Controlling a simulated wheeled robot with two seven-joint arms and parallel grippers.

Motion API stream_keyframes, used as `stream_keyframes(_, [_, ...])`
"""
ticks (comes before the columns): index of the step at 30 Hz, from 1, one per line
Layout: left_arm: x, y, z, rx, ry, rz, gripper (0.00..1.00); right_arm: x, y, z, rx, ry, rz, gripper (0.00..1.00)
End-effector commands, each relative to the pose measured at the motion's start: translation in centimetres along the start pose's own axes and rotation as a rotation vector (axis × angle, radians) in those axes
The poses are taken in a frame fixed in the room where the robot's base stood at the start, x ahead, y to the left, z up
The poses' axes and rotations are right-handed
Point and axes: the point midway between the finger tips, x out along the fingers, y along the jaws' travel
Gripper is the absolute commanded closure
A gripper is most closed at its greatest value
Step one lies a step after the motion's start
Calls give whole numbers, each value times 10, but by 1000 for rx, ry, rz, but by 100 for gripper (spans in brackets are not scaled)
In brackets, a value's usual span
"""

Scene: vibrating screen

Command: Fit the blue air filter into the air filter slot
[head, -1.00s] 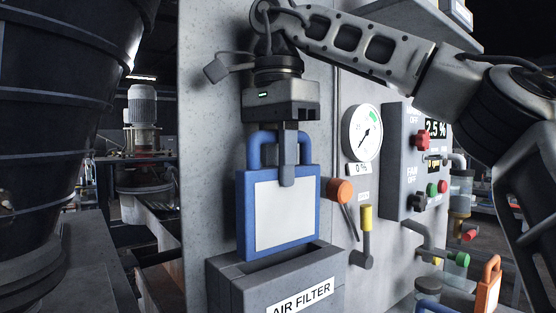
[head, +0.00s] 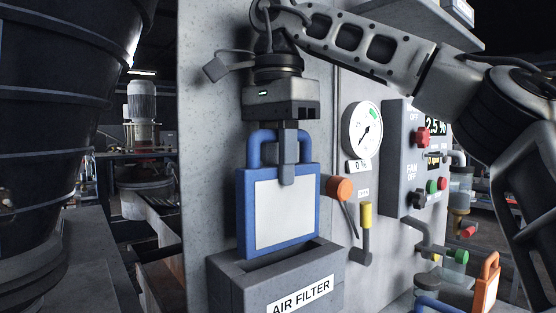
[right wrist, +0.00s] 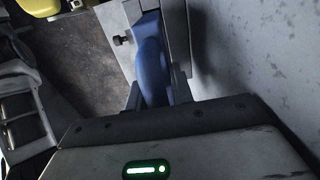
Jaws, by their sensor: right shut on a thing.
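The blue air filter (head: 286,213) has a blue frame, a pale panel and a blue handle on top. It hangs upright in the head view. My right gripper (head: 287,170) is above it, shut on its handle. The air filter slot (head: 288,279) is a grey open-topped box labelled AIR FILTER, fixed to the panel. The filter's lower edge is at the slot's opening; I cannot tell how far it reaches in. In the right wrist view the blue handle (right wrist: 152,70) shows between the fingers. My left gripper is not in view.
A control box (head: 408,170) with buttons stands farther right. An orange filter-like piece (head: 487,284) sits at lower right. A dark ribbed cone (head: 65,120) fills the left.

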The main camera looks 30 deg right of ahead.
Motion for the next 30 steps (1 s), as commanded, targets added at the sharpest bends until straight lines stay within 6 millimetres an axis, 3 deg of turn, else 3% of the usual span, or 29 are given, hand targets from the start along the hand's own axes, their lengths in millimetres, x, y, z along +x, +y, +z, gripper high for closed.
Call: stream_keyframes(30, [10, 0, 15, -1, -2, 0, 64, 25, 0, 0, 0, -1, -1, 100])
